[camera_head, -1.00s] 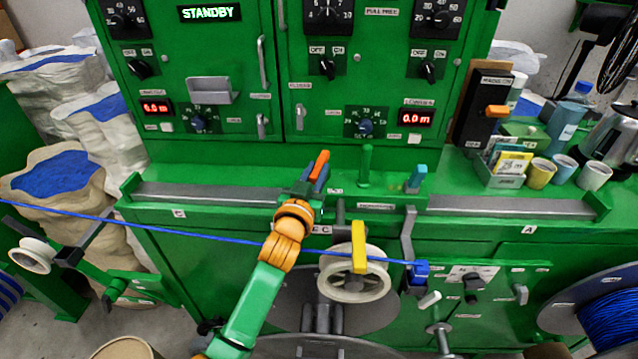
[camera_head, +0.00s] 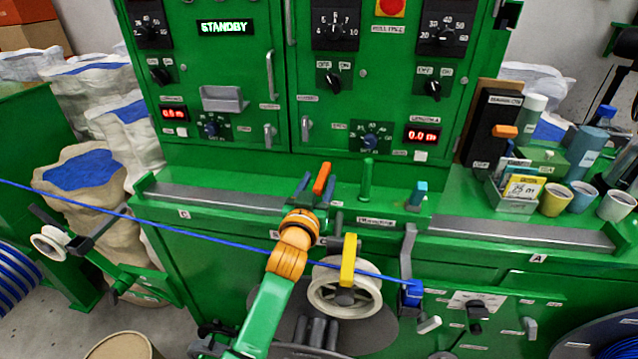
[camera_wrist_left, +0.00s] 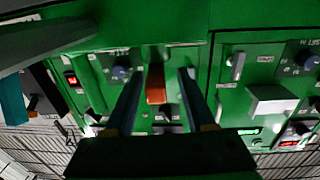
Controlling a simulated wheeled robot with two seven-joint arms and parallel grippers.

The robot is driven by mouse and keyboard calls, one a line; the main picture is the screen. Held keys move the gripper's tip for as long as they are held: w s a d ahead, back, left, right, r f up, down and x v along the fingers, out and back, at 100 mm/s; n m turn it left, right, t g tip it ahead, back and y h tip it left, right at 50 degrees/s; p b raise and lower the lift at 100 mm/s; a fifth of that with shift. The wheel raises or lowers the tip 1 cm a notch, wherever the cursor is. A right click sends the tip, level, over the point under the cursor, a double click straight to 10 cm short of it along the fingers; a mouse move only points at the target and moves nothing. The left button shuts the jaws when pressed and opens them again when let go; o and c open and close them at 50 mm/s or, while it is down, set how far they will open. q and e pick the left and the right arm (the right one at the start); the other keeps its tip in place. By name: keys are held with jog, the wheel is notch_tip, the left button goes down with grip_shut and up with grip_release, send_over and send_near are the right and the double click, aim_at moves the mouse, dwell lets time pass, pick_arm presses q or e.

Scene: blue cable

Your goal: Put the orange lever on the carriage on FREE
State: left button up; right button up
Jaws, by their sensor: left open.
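The orange lever (camera_head: 322,178) stands up at the carriage (camera_head: 385,217) on the machine's rail, left of a green post and a teal-topped post. My left gripper (camera_head: 315,187) is at the lever, its jaws open. In the left wrist view the orange lever (camera_wrist_left: 156,84) shows between the two dark fingers, with a visible gap on each side. The lever's foot is hidden behind my gripper. I cannot read a FREE label. My right gripper is out of view.
A blue cable (camera_head: 200,229) runs across the front, passing by my left wrist. A white spool with a yellow bar (camera_head: 348,260) sits just below right. Cups and a card box stand on the right ledge.

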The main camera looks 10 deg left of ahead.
pick_arm(q)
jog(key=s, duration=0.7)
jog(key=shift+b, duration=0.4)
